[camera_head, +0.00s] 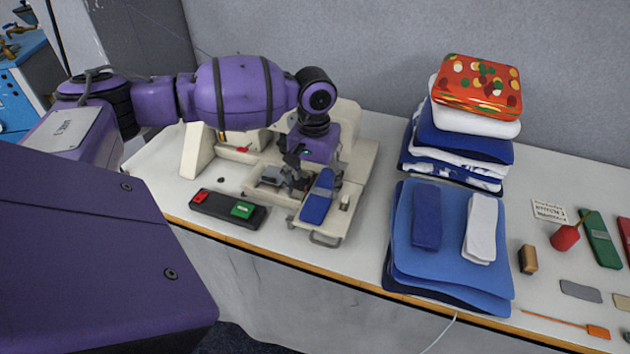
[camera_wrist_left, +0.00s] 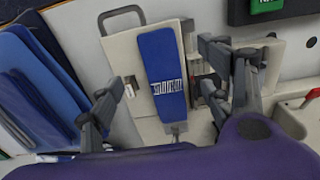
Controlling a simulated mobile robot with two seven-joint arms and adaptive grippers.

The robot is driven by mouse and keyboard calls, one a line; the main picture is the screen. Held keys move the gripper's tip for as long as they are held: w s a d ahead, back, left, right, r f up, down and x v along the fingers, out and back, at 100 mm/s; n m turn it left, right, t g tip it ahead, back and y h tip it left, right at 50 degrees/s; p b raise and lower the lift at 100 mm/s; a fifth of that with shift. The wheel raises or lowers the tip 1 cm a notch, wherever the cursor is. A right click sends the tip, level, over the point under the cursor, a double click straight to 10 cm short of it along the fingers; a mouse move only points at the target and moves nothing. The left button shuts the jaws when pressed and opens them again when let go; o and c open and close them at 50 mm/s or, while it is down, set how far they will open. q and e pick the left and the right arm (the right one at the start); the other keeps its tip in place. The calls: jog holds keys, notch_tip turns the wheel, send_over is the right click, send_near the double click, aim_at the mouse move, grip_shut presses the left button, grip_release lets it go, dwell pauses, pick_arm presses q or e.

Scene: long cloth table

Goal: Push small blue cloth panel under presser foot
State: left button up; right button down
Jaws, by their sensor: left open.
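The small blue cloth panel (camera_head: 316,206) lies lengthwise on the cream bed of the sewing machine (camera_head: 361,148). In the left wrist view, the panel (camera_wrist_left: 158,58) has a white printed patch near its lower end. That end meets a small metal part (camera_wrist_left: 176,128), perhaps the presser foot; I cannot tell whether the cloth is under it. My left gripper (camera_head: 298,178) is low over the machine bed, open and empty. In the left wrist view its fingers (camera_wrist_left: 162,88) stand apart on either side of the panel; contact is unclear. My right gripper is out of view.
A black switch box (camera_head: 228,210) with red and green buttons lies left of the machine. Folded cloth stacks (camera_head: 404,268) stand to its right, carrying a dark blue panel (camera_head: 427,216) and a white panel (camera_head: 480,228). A red pincushion (camera_head: 565,237) and small tools lie farther right.

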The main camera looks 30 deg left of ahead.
aim_at(315, 209)
pick_arm(q)
notch_tip(315, 209, down, 8)
jog(key=shift+r, duration=0.2)
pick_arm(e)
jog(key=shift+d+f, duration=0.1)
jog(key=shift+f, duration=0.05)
